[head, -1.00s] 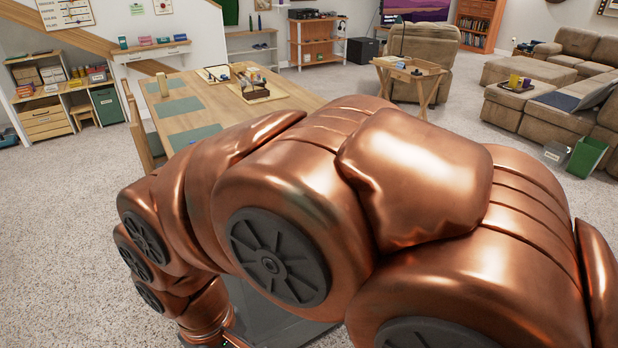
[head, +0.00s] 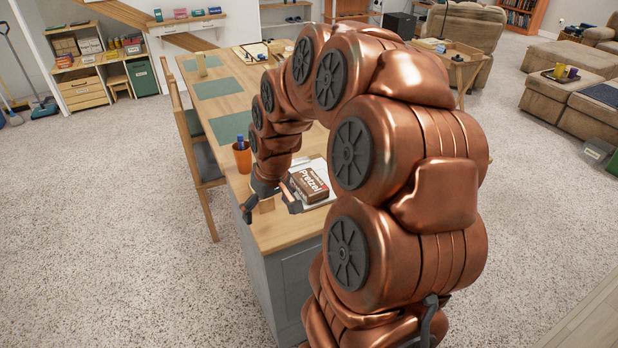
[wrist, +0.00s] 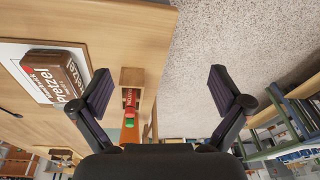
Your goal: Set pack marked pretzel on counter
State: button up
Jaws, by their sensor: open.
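The brown pack marked Pretzel (head: 310,181) lies on a white sheet on the wooden tabletop (head: 288,232), at its near end. In the wrist view the pack (wrist: 58,76) is at left, outside the fingers. My gripper (head: 272,208) is open over the near end of the tabletop, left of the pack. In the wrist view its fingers (wrist: 163,90) are spread and empty. A small wooden box (wrist: 132,77) shows in the gap near the left finger. Which surface is the counter is not clear.
An orange cup (head: 242,158) with blue items stands on the tabletop's left side, behind my gripper. Green mats (head: 231,127) lie farther back. A wooden chair (head: 203,165) stands at the table's left. Carpet is clear at left and right.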

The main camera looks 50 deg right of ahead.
jog(key=w+d+t+p, duration=0.1)
jog(key=w+d+p, duration=0.15)
jog(key=d, duration=0.55)
jog(key=m+t+h+p, duration=0.1)
jog(key=m+h, duration=0.1)
send_near(310, 180)
jog(key=x, duration=0.2)
jog(key=shift+f, duration=0.3)
jog(key=shift+p+x, duration=0.5)
jog(key=shift+x, duration=0.85)
jog(key=shift+p+x, duration=1.3)
jog(key=shift+x, duration=1.35)
jog(key=shift+a, duration=0.1)
jog(key=shift+c, duration=0.2)
jog(key=c, duration=1.2)
jog(key=shift+c, duration=0.2)
jog(key=shift+r, duration=0.15)
